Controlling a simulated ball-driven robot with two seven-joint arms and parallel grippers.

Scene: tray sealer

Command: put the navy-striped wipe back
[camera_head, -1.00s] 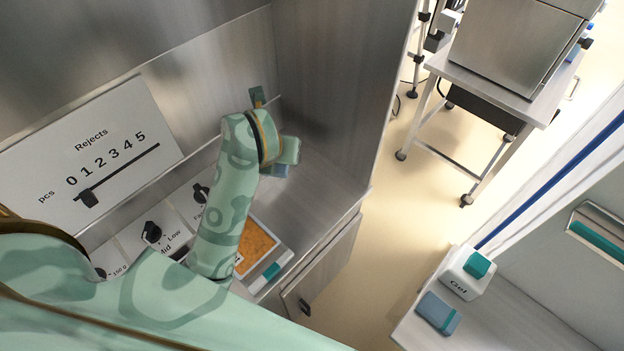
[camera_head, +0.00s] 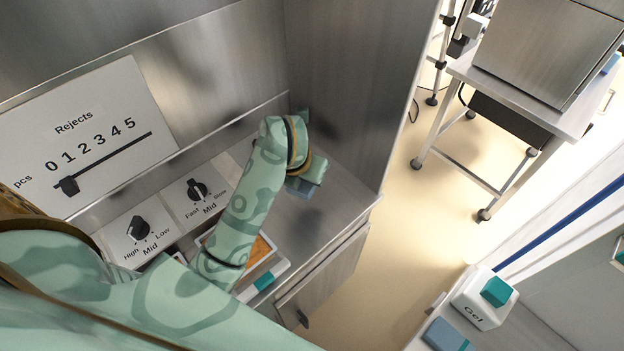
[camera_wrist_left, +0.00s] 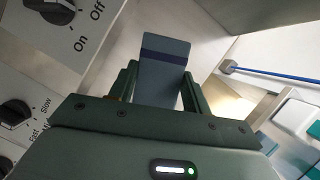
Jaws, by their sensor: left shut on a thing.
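The navy-striped wipe (camera_wrist_left: 162,80) is a flat blue-grey pad with a dark navy band near its far end, clear in the left wrist view. My left gripper (camera_wrist_left: 160,88) is shut on it, one finger along each side. In the head view the gripper (camera_head: 308,172) is over the far right part of the steel counter, and a bit of the wipe (camera_head: 301,188) shows below it. Whether the wipe touches the counter is unclear. My right gripper is not in view.
A teal-striped blue wipe (camera_head: 447,336) lies beside a white Gel box (camera_head: 484,300) on the right-hand surface. An orange-filled tray (camera_head: 262,250) is partly behind my left arm. Steel walls (camera_head: 345,80) bound the counter (camera_head: 330,190). Control dials (camera_head: 138,228) line the left.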

